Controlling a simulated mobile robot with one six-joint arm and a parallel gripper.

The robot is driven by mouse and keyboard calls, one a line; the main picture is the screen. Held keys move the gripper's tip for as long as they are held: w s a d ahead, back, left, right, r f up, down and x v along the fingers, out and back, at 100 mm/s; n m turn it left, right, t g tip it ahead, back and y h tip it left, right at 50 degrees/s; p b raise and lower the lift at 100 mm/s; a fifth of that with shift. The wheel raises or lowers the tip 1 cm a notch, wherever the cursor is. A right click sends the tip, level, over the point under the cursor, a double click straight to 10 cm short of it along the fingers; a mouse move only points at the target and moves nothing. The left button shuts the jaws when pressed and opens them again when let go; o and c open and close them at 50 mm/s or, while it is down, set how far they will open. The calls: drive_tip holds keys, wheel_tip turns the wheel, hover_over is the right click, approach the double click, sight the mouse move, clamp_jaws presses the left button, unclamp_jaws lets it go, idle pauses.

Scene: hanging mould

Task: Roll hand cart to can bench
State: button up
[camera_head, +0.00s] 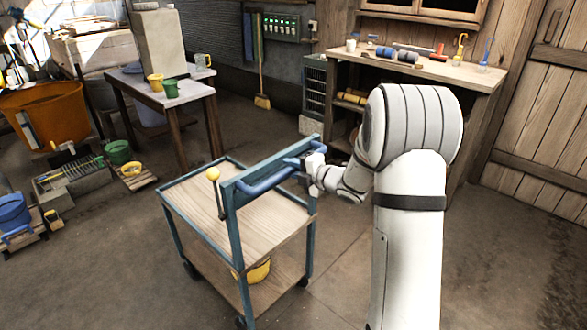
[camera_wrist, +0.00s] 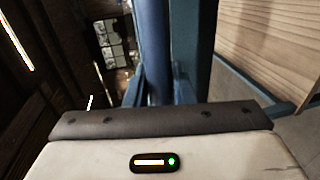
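The hand cart (camera_head: 238,203) stands upright in the middle of the floor. It has a blue frame, two wooden shelves, dark wheels and a lever with a yellow knob. My gripper (camera_head: 313,166) is at the right part of its blue handle bar (camera_head: 262,185). I cannot tell whether the fingers are closed. A table (camera_head: 128,84) with small cups or cans and a wooden workbench (camera_head: 440,72) with tools stand behind; neither is marked as the can bench.
A yellow bucket (camera_head: 258,271) is on the cart's lower shelf. A broom (camera_head: 262,100) leans on the back wall. The floor in front and right is clear.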

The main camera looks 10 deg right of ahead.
clamp_jaws()
